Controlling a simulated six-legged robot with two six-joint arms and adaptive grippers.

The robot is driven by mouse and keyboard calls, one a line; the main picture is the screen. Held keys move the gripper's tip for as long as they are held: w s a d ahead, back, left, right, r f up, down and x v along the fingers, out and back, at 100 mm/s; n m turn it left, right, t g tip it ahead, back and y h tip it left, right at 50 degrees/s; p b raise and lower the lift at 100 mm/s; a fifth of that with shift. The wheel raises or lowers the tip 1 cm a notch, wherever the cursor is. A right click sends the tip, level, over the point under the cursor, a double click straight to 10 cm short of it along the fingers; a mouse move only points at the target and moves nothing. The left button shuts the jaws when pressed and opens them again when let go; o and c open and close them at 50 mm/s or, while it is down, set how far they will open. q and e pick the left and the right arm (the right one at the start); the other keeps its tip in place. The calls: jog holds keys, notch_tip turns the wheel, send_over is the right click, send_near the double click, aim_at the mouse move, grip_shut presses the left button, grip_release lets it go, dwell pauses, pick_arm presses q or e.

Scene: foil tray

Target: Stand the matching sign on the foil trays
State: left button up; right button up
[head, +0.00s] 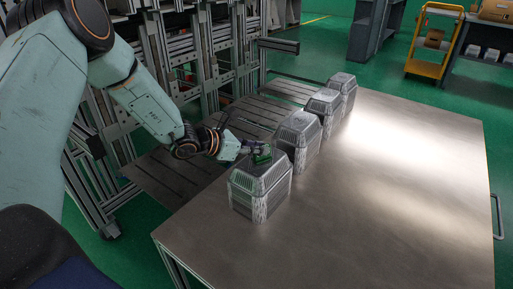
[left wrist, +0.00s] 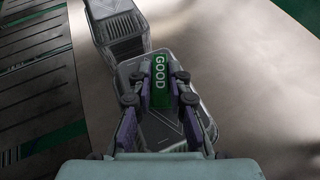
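Several foil trays, upside down or lidded and stacked in blocks, stand in a row on the metal table. The nearest stack (head: 258,192) is at the row's front, with a second stack (head: 297,137) behind it. My left gripper (head: 256,153) is over the top of the nearest stack, shut on a green sign (head: 263,156). In the left wrist view the sign (left wrist: 160,78) reads "GOOD" and sits between the two fingers. A tray stack (left wrist: 201,118) is under it; whether the sign touches the top cannot be told. My right gripper is not in view.
Two more stacks (head: 323,108) (head: 343,88) continue the row toward the back. The metal table (head: 390,195) is clear to the right. A slotted dark surface (head: 165,180) and metal frames border the left side. A yellow cart (head: 430,45) stands far back.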

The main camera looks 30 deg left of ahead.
pick_arm(q)
jog(key=shift+o, duration=0.7)
jog(key=o, duration=0.3)
jog(key=shift+a, duration=0.1)
jog(key=shift+s, duration=0.1)
